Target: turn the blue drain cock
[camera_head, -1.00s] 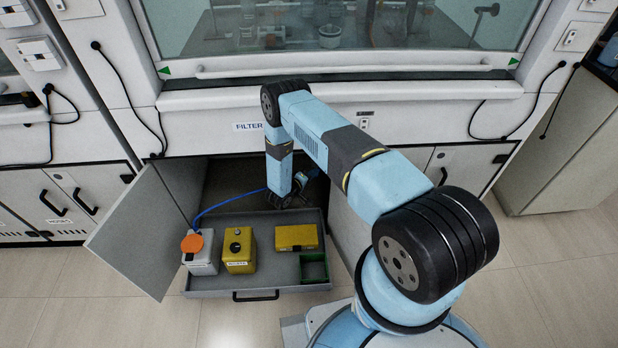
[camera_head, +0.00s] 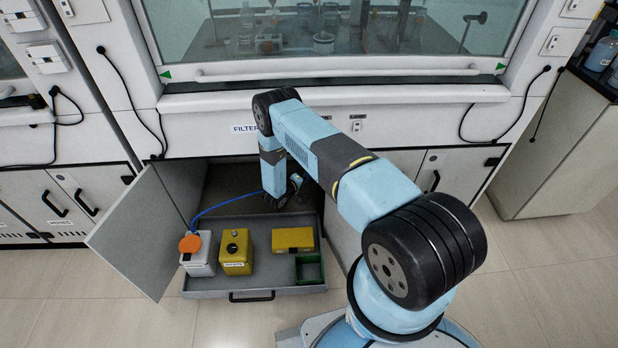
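A blue hose (camera_head: 225,199) curves from a white canister with an orange cap (camera_head: 190,243) back into the open cabinet under the fumehood. The blue drain cock itself cannot be made out; it may be hidden behind my arm or in the dark cabinet. My gripper (camera_head: 284,204) hangs down at the cabinet opening, above the back part of the pulled-out grey tray (camera_head: 215,284), to the right of the hose's far end. Its fingers are small and dark, so I cannot tell whether they are open or shut, or whether they touch anything.
The tray also holds a yellow box with a round opening (camera_head: 236,254), a flat yellow box (camera_head: 292,239) and a green open bin (camera_head: 309,268). An open cabinet door (camera_head: 140,235) stands at the left. The fumehood front (camera_head: 340,97) is above. Floor in front is clear.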

